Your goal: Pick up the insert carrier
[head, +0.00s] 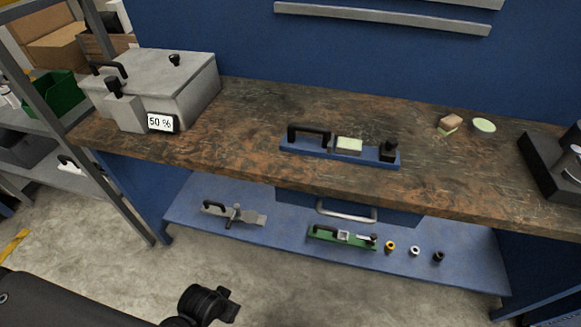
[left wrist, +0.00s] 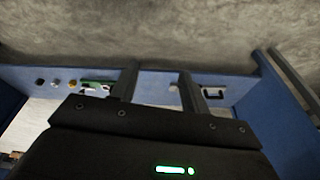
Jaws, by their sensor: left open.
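A blue carrier (head: 340,152) lies on the brown bench top, with a black handle, a pale block and a black knob on it. A green carrier (head: 342,237) with a black handle and a light square part lies on the blue lower shelf. A grey plate (head: 235,216) with a black handle and a clamp-like part is left of it. I cannot tell which is the insert carrier. In the left wrist view my left gripper (left wrist: 158,76) is open and empty, apart from the shelf; the green carrier (left wrist: 97,85) is partly hidden by one finger. My right gripper is not in view.
The bench top (head: 250,120) overhangs the lower shelf (head: 290,232); a drawer handle (head: 346,211) juts out between them. Small rings (head: 415,250) sit right of the green carrier. A grey box (head: 180,85) and black equipment (head: 550,165) stand on the bench.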

